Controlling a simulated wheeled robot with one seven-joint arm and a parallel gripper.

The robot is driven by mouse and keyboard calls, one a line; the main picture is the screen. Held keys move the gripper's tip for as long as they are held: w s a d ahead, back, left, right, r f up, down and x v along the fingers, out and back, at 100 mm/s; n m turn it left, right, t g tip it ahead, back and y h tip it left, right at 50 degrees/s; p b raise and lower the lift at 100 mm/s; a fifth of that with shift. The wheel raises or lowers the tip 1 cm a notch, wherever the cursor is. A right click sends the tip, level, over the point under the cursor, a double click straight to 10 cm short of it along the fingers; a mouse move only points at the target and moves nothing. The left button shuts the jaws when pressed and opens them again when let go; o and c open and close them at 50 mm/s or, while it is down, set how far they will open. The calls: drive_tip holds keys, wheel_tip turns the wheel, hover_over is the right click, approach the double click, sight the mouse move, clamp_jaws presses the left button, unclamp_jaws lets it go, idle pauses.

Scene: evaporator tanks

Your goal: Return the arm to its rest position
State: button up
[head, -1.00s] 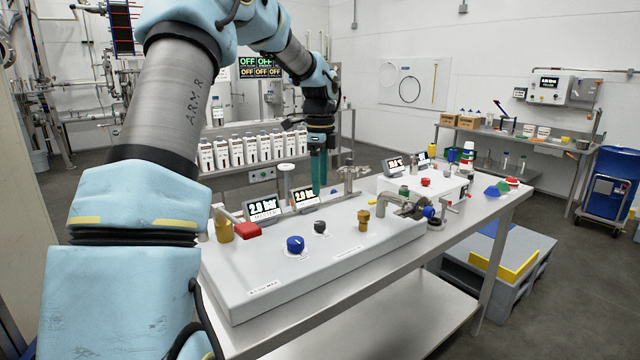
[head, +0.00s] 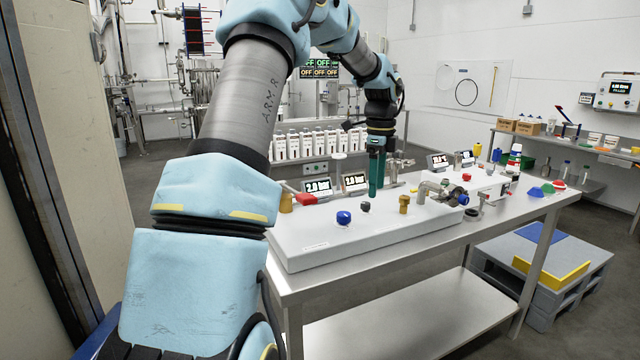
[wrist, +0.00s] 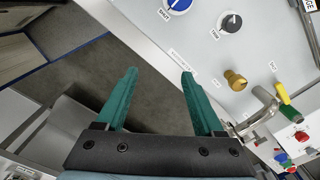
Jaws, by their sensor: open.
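My gripper (head: 376,172) has green fingers and hangs pointing down over the white panel (head: 300,240) on the steel table. In the wrist view my gripper (wrist: 158,85) has its two fingers wide apart with nothing between them. The floor and the panel's edge show beyond the fingers. My arm rises at the left of the head view and bends over toward the table.
The panel carries a blue knob (head: 344,217), a black knob (head: 365,207), a brass knob (head: 404,204), a red handle (head: 305,198) and pipe fittings. White bottles (head: 310,143) stand behind. A pallet (head: 545,265) lies right of the table. A tall cabinet is at far left.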

drive_tip(key=s+a+f+n, duration=0.3)
drive_tip(key=s+a+n, duration=0.7)
drive_tip(key=s+n, duration=0.1)
drive_tip(key=s+a+f+n+t, duration=0.1)
drive_tip(key=s+a+f+n, duration=0.3)
drive_tip(key=s+a+n, duration=0.6)
drive_tip(key=shift+s+a+f+n+t, duration=0.3)
drive_tip(key=shift+s+n, duration=0.4)
drive_tip(key=shift+s, duration=0.55)
idle(4.7)
